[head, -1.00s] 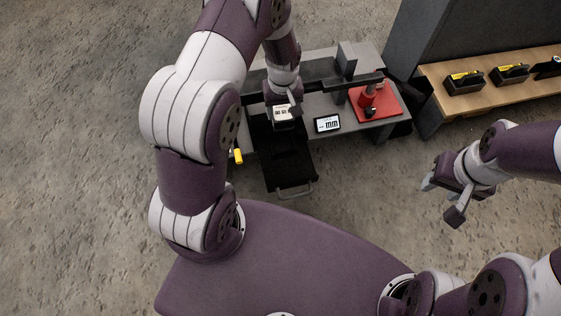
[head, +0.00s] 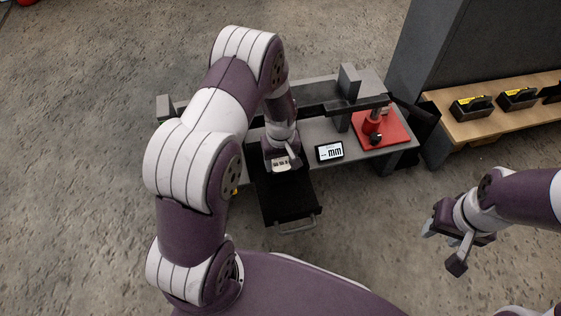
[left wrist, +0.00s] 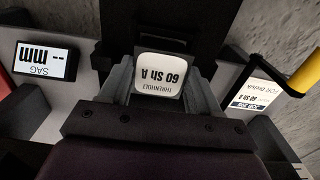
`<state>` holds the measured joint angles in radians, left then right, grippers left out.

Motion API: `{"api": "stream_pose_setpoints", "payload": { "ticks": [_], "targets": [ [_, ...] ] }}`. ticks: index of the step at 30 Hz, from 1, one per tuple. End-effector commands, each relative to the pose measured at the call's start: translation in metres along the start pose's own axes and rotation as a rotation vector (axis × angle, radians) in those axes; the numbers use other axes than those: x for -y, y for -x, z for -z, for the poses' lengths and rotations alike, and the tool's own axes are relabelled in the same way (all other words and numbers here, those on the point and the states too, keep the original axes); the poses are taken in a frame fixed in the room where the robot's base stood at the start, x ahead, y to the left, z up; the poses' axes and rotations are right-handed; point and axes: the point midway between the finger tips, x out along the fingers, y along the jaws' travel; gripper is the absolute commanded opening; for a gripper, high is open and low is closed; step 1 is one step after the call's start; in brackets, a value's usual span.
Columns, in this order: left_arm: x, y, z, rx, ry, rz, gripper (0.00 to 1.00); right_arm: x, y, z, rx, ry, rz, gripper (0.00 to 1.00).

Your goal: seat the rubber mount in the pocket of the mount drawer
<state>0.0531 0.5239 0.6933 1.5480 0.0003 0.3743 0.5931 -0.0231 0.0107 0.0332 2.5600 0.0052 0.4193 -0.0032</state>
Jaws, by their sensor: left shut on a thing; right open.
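The rubber mount (left wrist: 160,76) shows a pale face printed "60 Sh A" in the left wrist view. My left gripper (left wrist: 160,88) is shut on it, with one finger on each side. In the head view my left gripper (head: 281,166) is over the back part of the black mount drawer (head: 286,203), which is pulled out toward me. The drawer's pocket is hidden, and I cannot tell the mount's height above the drawer. My right gripper (head: 441,247) is open and empty, off to the right over the floor.
A display reading "mm" (head: 329,151) stands on the grey bench right of the drawer. A red-based stand (head: 381,131) is further right. A wooden shelf (head: 480,127) holds several black items. A yellow-ended part (left wrist: 306,72) and a white card (left wrist: 258,96) show in the left wrist view.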

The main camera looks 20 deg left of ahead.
Motion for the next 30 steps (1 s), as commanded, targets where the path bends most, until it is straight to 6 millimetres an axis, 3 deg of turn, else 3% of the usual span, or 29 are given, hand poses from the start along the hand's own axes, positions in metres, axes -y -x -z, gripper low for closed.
{"api": "stream_pose_setpoints", "payload": {
  "ticks": [3, 4, 6, 15, 17, 24, 30],
  "targets": [
    [0.000, -0.003, 0.000, 0.000, 0.000, 0.000, 0.17, 0.000, -0.001, 0.000, 0.000, 0.000, 0.000, 0.46],
    [0.000, -0.003, 0.000, 0.001, 0.000, 0.001, 0.72, 0.000, 0.000, 0.000, 0.000, 0.000, 0.000, 0.46],
    [0.000, -0.003, 0.000, 0.001, 0.000, 0.001, 0.88, 0.000, 0.000, 0.000, 0.000, 0.000, 0.000, 0.46],
    [0.000, 0.001, 0.000, 0.000, 0.000, 0.000, 0.88, 0.000, 0.001, 0.000, 0.000, 0.000, 0.000, 0.46],
    [0.000, 0.013, 0.000, -0.001, 0.000, -0.001, 0.88, 0.000, 0.009, 0.001, 0.000, 0.000, 0.000, 0.46],
    [0.000, 0.079, 0.000, -0.001, 0.000, -0.001, 0.88, 0.000, 0.052, 0.006, 0.000, 0.000, 0.000, 0.46],
    [0.000, 0.115, 0.000, 0.000, 0.000, 0.000, 0.88, 0.000, 0.070, 0.008, 0.000, 0.000, 0.000, 0.46]
  ]
}}
